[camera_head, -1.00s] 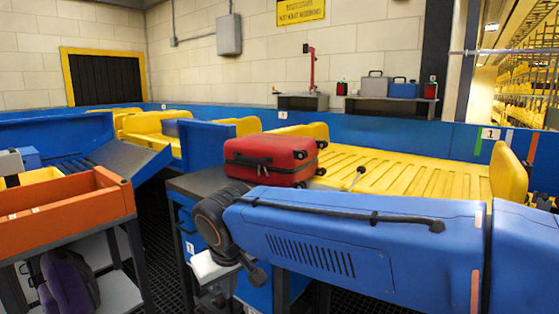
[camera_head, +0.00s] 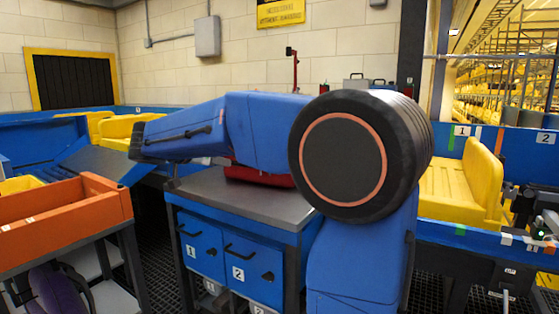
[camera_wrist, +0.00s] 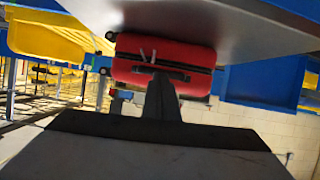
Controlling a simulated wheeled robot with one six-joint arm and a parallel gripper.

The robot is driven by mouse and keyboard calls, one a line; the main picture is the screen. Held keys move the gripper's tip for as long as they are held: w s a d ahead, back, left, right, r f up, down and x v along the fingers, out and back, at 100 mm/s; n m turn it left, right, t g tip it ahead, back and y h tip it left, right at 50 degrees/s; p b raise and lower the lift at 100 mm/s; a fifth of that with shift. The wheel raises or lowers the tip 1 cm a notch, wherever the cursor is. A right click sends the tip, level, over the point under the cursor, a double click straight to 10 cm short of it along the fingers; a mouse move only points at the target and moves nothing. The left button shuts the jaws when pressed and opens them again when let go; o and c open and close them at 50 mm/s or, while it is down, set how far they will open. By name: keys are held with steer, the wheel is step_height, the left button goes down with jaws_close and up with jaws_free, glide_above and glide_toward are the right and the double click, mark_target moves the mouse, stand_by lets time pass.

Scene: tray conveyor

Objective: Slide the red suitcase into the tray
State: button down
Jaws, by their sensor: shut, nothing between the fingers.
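The red suitcase (camera_head: 258,177) lies on the grey top of a blue cabinet. My own arm covers most of it in the head view. The wrist view shows the suitcase's side (camera_wrist: 165,62) with a black handle, in a picture that looks upside down. My gripper (camera_wrist: 161,82) is shut and empty, its dark fingers pointing at the handle side; I cannot tell whether they touch it. In the head view my gripper is not clearly seen. The yellow tray (camera_head: 450,196) on the conveyor shows at the right; my arm hides its part behind the suitcase.
The cabinet top (camera_head: 230,196) is bare in front of the suitcase. An orange bin (camera_head: 60,212) stands on a table at the left. A blue conveyor edge (camera_head: 470,236) runs along the right. Black grating covers the floor.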

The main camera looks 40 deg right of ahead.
steer(key=shift+w+d+f, duration=0.65)
steer(key=shift+w+d, duration=1.15)
steer(key=shift+d, duration=2.8)
steer(key=shift+w+d+f, duration=0.7)
steer(key=shift+w+d, duration=1.15)
steer(key=shift+d, duration=2.8)
steer(key=shift+w+d+f, duration=0.65)
steer(key=shift+w+d, duration=1.15)
steer(key=shift+d, duration=2.8)
steer(key=shift+m+h, duration=0.3)
steer(key=shift+m, duration=0.1)
steer(key=shift+s+a+r, duration=0.35)
steer(key=shift+a+r, duration=0.5)
steer(key=shift+a, duration=0.1)
steer(key=shift+s+a+r, duration=0.3)
steer(key=shift+a+r, duration=0.55)
steer(key=shift+a, duration=0.1)
steer(key=shift+s+a+r, duration=0.35)
steer(key=shift+a+r, duration=0.5)
steer(key=shift+a, duration=0.1)
